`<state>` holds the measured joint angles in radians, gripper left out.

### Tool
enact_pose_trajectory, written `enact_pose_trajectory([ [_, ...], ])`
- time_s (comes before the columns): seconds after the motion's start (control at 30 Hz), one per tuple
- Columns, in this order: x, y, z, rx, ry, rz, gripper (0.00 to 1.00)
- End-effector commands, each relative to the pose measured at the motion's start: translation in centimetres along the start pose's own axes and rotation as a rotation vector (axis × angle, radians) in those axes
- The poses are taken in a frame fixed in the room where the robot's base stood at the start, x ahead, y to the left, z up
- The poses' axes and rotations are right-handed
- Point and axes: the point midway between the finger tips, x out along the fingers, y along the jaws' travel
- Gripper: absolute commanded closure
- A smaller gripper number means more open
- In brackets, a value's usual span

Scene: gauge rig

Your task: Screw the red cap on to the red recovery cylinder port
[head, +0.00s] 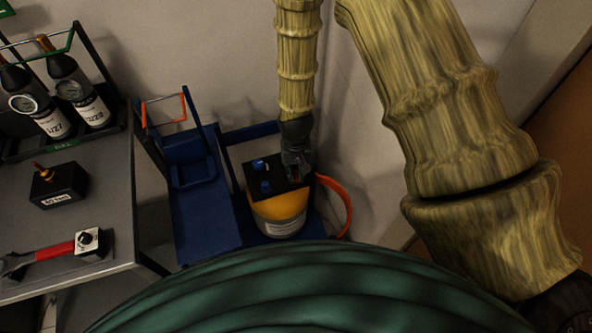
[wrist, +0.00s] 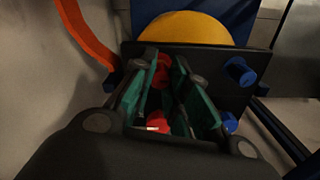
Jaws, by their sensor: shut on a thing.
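The recovery cylinder (head: 277,212) is yellow with a white label and a black top plate (wrist: 212,62). My gripper (head: 295,165) points down at the plate's right side in the head view. In the wrist view its green-padded fingers (wrist: 170,75) are shut on a red cap (wrist: 163,72) near their tips. A second red part (wrist: 157,122) shows lower between the fingers; the pads partly cover both. I cannot tell which red part is the port or whether the cap touches it.
Two blue parts (head: 259,165) stand on the plate beside the gripper. An orange curved band (head: 338,200) passes close on the right. The cylinder stands by a blue cart (head: 205,225). At left, a grey bench (head: 110,195) holds a black box (head: 58,185), a red-handled tool (head: 55,251) and bottles.

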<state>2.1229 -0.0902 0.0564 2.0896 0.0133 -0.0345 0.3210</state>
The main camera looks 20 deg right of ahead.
Motion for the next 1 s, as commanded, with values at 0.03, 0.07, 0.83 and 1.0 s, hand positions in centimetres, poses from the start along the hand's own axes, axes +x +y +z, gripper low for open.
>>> enact_pose_trajectory([
  [0.03, 0.17, 0.0, -0.01, 0.0, 0.0, 0.0, 0.95],
  [0.07, 0.24, 0.0, -0.01, 0.0, 0.0, 0.0, 0.95],
  [0.83, 0.83, 0.0, -0.02, 0.0, 0.001, 0.0, 0.95],
  [1.0, 0.95, 0.0, -0.03, 0.0, 0.001, 0.0, 0.95],
])
